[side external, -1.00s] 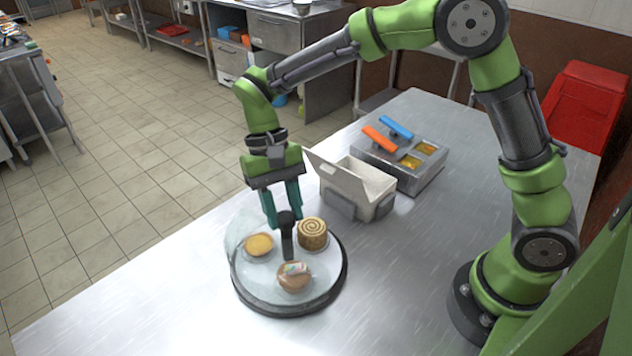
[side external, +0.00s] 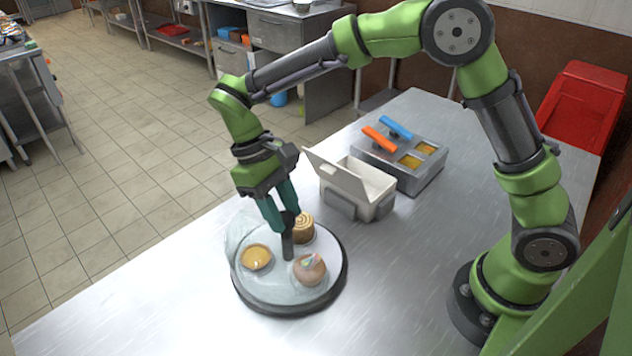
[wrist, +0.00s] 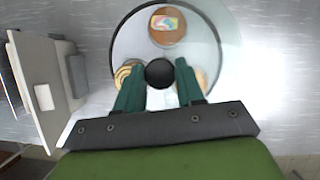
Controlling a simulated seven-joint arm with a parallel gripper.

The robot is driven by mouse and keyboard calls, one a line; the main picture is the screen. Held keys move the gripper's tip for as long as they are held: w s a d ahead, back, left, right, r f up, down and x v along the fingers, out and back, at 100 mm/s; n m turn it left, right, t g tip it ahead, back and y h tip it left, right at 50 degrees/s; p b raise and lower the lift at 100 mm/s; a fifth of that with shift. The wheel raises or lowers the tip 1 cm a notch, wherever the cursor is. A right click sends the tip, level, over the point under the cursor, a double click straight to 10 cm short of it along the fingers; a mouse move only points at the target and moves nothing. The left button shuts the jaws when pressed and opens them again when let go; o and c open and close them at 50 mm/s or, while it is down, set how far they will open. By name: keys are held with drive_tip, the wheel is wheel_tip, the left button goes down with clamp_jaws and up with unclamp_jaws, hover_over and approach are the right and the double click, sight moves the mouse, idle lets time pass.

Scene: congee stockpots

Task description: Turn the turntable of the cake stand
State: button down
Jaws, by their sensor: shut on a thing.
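The round cake stand (side external: 333,289) sits on the steel table, with a pale turntable (side external: 283,281), a dark rim and a black upright handle (side external: 288,245) at its middle. My gripper (side external: 284,219) is shut on the knob at the top of this handle. In the wrist view the black knob (wrist: 160,73) shows between my two teal fingers. A yellow tart (side external: 256,257) lies left of the handle, a spiral roll (side external: 303,231) behind it, partly hidden by a finger, and a brown bun with a colourful top (side external: 309,270) at front right.
A clear curved cover (side external: 238,237) shows at the stand's left side. A white open-lidded box (side external: 365,187) stands behind right, beside a metal container (side external: 425,178) with orange and blue handles. The table front right of the stand is bare.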

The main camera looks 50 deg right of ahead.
drive_tip(key=shift+a+r+n+t+h, duration=0.1)
drive_tip(key=shift+n+t+h, duration=0.35)
drive_tip(key=shift+n, duration=1.25)
drive_tip(key=shift+a+n+t+h, duration=0.2)
drive_tip(key=shift+n+h, duration=0.45)
drive_tip(key=shift+n, duration=1.05)
drive_tip(key=shift+s+n+t+h, duration=0.1)
drive_tip(key=shift+n+t+h, duration=0.3)
drive_tip(key=shift+n, duration=0.95)
drive_tip(key=shift+s+n+t+h, duration=0.15)
drive_tip(key=shift+n+t, duration=0.4)
drive_tip(key=shift+n, duration=0.8)
drive_tip(key=shift+w+n, duration=0.1)
drive_tip(key=shift+n, duration=0.4)
drive_tip(key=c, duration=0.7)
unclamp_jaws()
drive_tip(key=v, duration=1.6)
drive_tip(key=shift+s+a+r, duration=0.2)
drive_tip(key=shift+a+r, duration=0.1)
